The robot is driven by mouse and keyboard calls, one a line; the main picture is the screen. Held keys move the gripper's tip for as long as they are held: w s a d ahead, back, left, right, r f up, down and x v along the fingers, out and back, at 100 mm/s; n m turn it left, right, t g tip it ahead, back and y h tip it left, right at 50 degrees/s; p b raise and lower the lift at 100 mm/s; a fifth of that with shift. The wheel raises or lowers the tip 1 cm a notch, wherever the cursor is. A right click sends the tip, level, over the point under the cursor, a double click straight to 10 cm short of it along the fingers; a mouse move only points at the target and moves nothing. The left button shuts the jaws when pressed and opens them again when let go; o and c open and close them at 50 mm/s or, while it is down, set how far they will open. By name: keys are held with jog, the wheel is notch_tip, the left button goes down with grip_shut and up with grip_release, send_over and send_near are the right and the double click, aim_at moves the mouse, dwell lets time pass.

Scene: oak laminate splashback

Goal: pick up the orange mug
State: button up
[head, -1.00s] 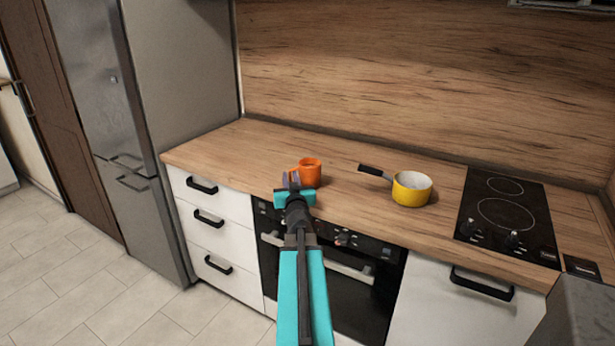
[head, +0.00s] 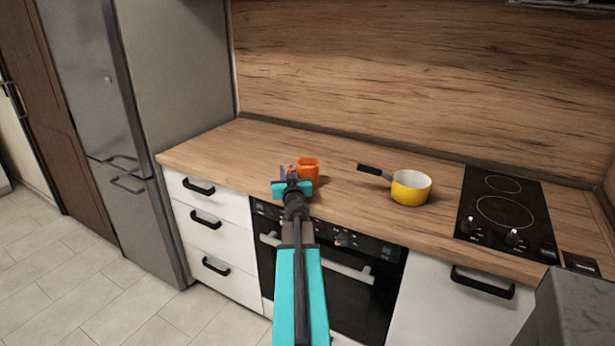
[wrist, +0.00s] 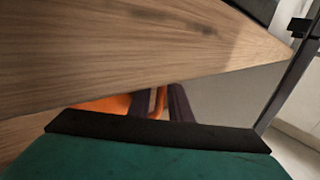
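The orange mug (head: 309,167) stands upright on the wooden worktop (head: 232,150), near its front edge. In the wrist view only part of the orange mug (wrist: 103,104) shows above the dark edge of my gripper's body. My gripper (head: 289,171) is at the mug's near left side, at handle height. In the wrist view the two dark purple fingers of my gripper (wrist: 160,101) stand apart, with a narrow orange strip, seemingly the handle, between them. A gap shows beside the strip, so the fingers look open around it. The fingertips are partly hidden.
A yellow saucepan (head: 410,188) with a dark handle stands to the right of the mug. A black hob (head: 505,212) lies further right. A tall grey fridge (head: 95,90) stands at the left. The worktop left of the mug is clear.

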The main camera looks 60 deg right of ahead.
grip_shut()
dwell(1.5)
